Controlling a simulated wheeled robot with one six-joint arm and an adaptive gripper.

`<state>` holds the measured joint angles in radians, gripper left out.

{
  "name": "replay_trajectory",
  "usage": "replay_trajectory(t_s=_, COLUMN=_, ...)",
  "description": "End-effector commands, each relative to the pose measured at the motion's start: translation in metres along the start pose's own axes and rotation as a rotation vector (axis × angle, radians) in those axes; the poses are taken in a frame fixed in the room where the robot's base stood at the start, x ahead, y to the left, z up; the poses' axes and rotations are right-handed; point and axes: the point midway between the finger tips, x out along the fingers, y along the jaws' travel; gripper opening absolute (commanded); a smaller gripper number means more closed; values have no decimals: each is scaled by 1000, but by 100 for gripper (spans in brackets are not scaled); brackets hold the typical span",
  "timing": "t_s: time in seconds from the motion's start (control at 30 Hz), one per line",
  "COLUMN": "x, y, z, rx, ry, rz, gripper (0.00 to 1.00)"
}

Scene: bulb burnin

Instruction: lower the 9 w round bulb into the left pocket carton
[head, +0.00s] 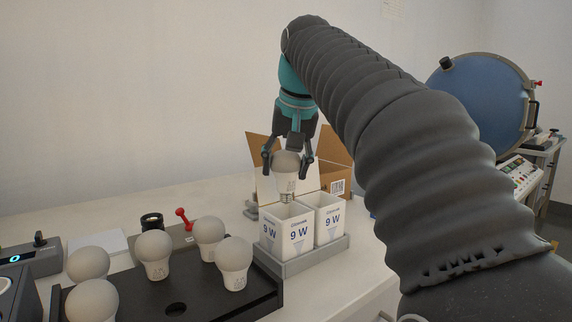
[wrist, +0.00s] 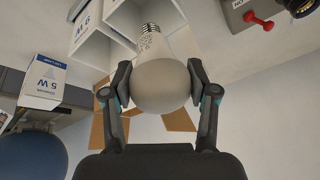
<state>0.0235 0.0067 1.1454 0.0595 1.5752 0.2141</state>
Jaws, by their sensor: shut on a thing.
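My gripper (head: 288,158) is shut on a white round bulb (head: 286,172). In the head view the bulb hangs cap down over the left pocket carton (head: 270,236), its metal cap at about the height of the carton's open top. I cannot tell whether the cap is inside the opening. The right pocket carton (head: 329,221), also marked 9 W, stands beside it in the same grey tray (head: 318,257). In the wrist view the bulb (wrist: 163,85) sits between both fingers of my gripper (wrist: 163,88), its cap pointing toward the open white cartons.
A black rack (head: 220,307) at the lower left holds several white bulbs. A red-handled part (head: 184,217) and a dark ring (head: 152,222) stand behind it. An open brown box (head: 337,168) is behind the cartons. A large blue disc (head: 483,105) stands at right.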

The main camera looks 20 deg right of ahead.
Motion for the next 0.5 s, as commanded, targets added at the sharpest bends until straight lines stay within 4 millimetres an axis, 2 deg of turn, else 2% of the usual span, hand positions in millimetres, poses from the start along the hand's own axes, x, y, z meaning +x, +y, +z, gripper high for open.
replay_trajectory(t_s=0.5, x=20, y=3, z=8, rx=0, ry=0, rz=0, gripper=21)
